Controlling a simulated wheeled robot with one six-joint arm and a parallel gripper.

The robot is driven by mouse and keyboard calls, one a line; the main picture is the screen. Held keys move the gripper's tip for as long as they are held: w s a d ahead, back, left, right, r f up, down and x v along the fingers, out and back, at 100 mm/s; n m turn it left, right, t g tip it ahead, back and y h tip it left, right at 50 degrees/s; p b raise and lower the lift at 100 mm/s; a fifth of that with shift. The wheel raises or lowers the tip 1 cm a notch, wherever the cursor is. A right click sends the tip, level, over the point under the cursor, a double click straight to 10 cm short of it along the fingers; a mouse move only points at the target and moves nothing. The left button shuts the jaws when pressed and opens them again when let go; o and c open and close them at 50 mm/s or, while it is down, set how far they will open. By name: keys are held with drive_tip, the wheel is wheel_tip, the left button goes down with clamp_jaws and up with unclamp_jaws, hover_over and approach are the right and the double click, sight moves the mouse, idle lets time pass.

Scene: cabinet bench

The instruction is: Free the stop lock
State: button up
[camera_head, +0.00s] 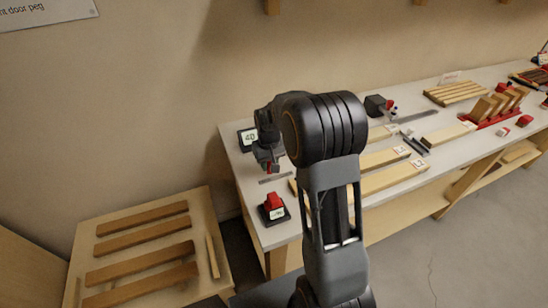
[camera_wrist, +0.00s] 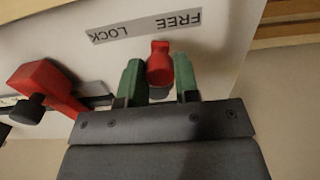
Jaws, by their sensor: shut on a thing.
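In the wrist view, a red lever knob (camera_wrist: 159,62) stands between the two green fingers of my gripper (camera_wrist: 158,72). The gripper is shut on this knob. A grey label strip (camera_wrist: 145,27) lies just beyond it and reads FREE and LOCK upside down, FREE on the right and LOCK on the left. The knob is below the middle of the strip, slightly toward FREE; the lever's lower part is hidden by the fingers. In the head view, my gripper (camera_head: 270,160) is low over the left end of the bench, and my arm hides much around it.
In the wrist view, a red block with a black knob (camera_wrist: 48,88) is close on the left. In the head view, a 40 display (camera_head: 247,137) and a red piece on a dark base (camera_head: 274,208) stand nearby. Wooden bars (camera_head: 395,178) lie to the right. A slatted wooden stand (camera_head: 150,250) is at lower left.

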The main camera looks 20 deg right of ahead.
drive_tip(key=shift+a, duration=0.1)
drive_tip(key=shift+w+a, duration=0.2)
drive_tip(key=shift+a, duration=0.25)
drive_tip(key=shift+w+a, duration=0.2)
drive_tip(key=shift+a, duration=0.25)
drive_tip(key=shift+w+a, duration=0.15)
drive_tip(key=shift+a, duration=0.1)
idle(0.4)
drive_tip(key=o, duration=0.7)
drive_tip(key=shift+r, duration=0.15)
wheel_tip(320, 180, up, 9)
drive_tip(key=p, duration=0.6)
drive_tip(key=shift+p, duration=0.35)
